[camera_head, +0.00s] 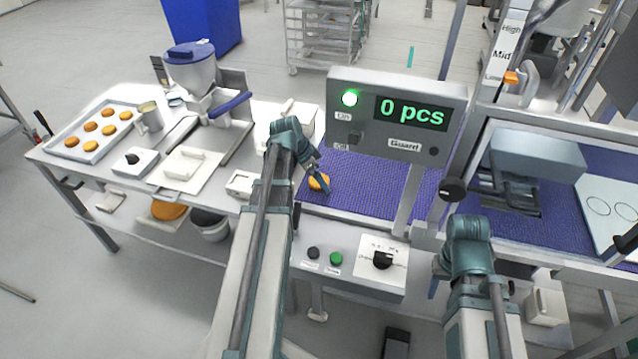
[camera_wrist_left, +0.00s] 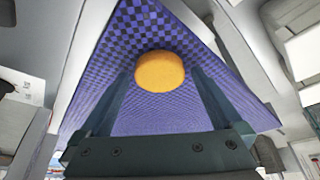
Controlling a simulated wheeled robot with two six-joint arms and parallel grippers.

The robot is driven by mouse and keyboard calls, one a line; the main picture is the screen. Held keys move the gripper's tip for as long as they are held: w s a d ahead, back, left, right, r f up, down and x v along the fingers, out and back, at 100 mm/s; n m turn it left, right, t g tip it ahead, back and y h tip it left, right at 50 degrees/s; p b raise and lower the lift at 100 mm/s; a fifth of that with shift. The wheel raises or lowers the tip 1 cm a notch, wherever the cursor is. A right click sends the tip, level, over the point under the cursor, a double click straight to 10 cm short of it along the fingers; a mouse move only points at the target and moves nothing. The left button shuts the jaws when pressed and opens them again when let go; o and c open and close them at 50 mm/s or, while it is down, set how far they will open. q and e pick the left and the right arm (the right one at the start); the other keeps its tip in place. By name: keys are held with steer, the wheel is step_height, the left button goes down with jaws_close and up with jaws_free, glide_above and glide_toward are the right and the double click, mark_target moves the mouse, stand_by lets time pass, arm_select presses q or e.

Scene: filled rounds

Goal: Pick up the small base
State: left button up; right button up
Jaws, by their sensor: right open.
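A small orange-brown round base (camera_head: 319,181) lies on the purple conveyor belt (camera_head: 360,190) in the head view. My left gripper (camera_head: 318,177) reaches down over it, with a finger crossing in front of it. In the left wrist view the round (camera_wrist_left: 160,70) shows between the tips of the two fingers of my left gripper (camera_wrist_left: 160,80). The fingers stand apart on either side of it; whether they touch it I cannot tell. My right gripper (camera_head: 434,287) is open, low in front of the belt's frame and mostly hidden by its own wrist.
A tray (camera_head: 72,151) with several orange rounds stands on the left table, near a hopper machine (camera_head: 196,75). A counter box (camera_head: 395,112) reading "0 pcs" stands over the belt. A control panel (camera_head: 350,262) runs along the belt's front. A guarded machine (camera_head: 535,160) is at right.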

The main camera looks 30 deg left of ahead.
arm_select(q)
steer(key=c, duration=0.7)
steer(key=shift+r, duration=0.1)
steer(key=shift+c, duration=0.2)
